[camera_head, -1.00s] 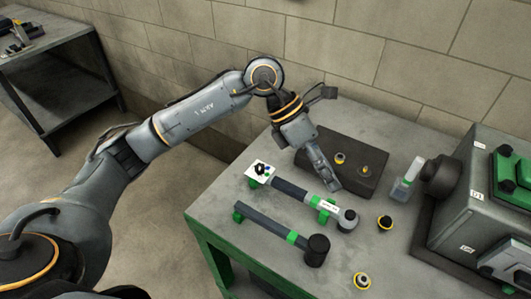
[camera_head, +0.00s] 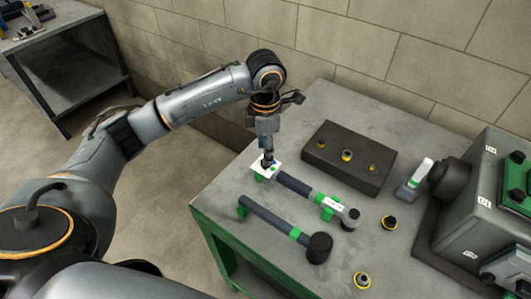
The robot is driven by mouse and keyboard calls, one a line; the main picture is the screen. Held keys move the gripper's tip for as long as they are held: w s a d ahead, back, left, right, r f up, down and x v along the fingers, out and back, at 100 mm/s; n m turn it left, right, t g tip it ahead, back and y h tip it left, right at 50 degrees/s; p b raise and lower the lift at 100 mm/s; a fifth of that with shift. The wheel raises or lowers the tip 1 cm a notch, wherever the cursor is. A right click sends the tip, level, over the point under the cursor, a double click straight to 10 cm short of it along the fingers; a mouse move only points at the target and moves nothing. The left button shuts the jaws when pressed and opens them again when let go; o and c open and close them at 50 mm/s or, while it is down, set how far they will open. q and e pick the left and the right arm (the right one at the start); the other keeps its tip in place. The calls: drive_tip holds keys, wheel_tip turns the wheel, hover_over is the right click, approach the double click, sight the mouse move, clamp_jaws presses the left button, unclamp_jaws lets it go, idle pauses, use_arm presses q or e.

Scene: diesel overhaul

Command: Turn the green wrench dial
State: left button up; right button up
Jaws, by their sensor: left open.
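A torque wrench (camera_head: 293,184) with a dark grip, a white label and a round head lies on green supports on the workbench. A white dial plate (camera_head: 278,167) sits at its left end. My left gripper (camera_head: 267,162) points down at this plate and is open. Its fingers cover most of the dial, and I cannot tell whether they touch it. A second wrench (camera_head: 266,216) with a green band and a black head lies in front, also on a green support. My right gripper is not in view.
The workbench (camera_head: 225,204) has a green frame. A dark block (camera_head: 331,175) with several small fittings lies behind the wrenches. Loose fittings (camera_head: 389,222) and (camera_head: 362,281) lie to the right. A grey machine (camera_head: 478,212) stands at the right.

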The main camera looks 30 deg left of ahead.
use_arm(q)
drive_tip(key=shift+f, duration=1.75)
clamp_jaws()
